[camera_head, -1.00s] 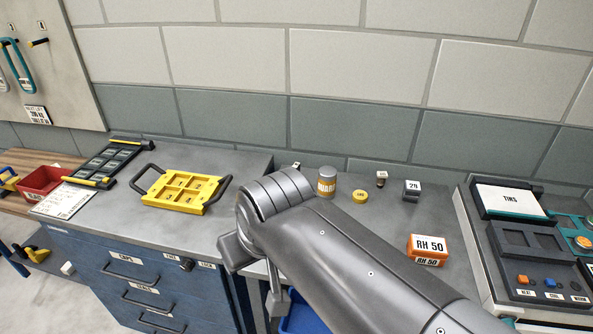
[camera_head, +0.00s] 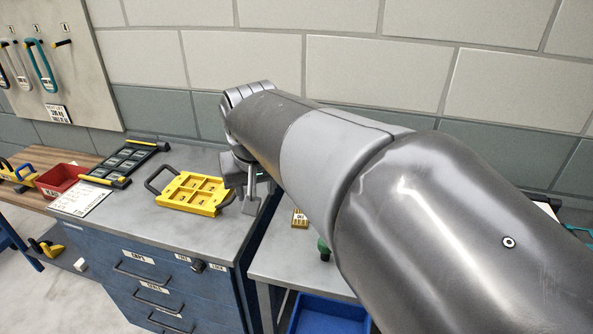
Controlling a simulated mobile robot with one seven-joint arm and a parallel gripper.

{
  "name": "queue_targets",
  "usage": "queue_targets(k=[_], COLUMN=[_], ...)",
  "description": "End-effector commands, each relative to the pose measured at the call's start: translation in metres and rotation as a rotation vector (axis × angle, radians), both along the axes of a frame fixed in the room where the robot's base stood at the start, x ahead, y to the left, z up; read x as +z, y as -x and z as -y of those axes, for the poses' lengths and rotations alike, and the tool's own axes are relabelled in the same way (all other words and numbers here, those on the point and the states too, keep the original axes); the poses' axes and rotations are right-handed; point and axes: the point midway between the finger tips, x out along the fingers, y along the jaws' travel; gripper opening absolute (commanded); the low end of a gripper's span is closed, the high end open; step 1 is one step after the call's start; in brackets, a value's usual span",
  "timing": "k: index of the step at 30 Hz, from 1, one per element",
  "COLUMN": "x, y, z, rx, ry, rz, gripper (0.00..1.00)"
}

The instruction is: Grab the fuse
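I cannot pick out a fuse for certain in this view; my arm covers much of the right side. My gripper (camera_head: 246,198) points down at the right edge of the blue cabinet's grey top, beside the right handle of a yellow tray (camera_head: 190,193). Its fingers are partly hidden and small, so I cannot tell whether they are open or shut. A small yellow labelled piece (camera_head: 300,218) and a green-topped object (camera_head: 323,249) show on the lower grey table, just left of my arm.
The blue drawer cabinet (camera_head: 160,268) stands left of the lower grey table (camera_head: 275,258). A dark rack (camera_head: 125,160), a white sheet (camera_head: 82,200) and a red bin (camera_head: 60,180) are at the left. A blue bin (camera_head: 325,316) is under the table. A pegboard (camera_head: 60,75) hangs on the wall.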

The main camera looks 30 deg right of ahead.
Motion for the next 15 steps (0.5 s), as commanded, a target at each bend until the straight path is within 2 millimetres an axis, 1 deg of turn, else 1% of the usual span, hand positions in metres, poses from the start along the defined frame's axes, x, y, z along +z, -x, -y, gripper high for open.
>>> queue_targets(k=[1, 8, 11, 15], x=[0.002, 0.002, -0.003, -0.016], y=[-0.018, -0.09, -0.12, -0.16], z=[0.008, 0.046, 0.066, 0.097], rx=[-0.029, -0.157, -0.214, -0.294], ry=[-0.001, -0.013, -0.022, -0.037], rz=[-0.013, -0.059, -0.079, -0.103], gripper=[0.44, 0.44, 0.44, 0.44])
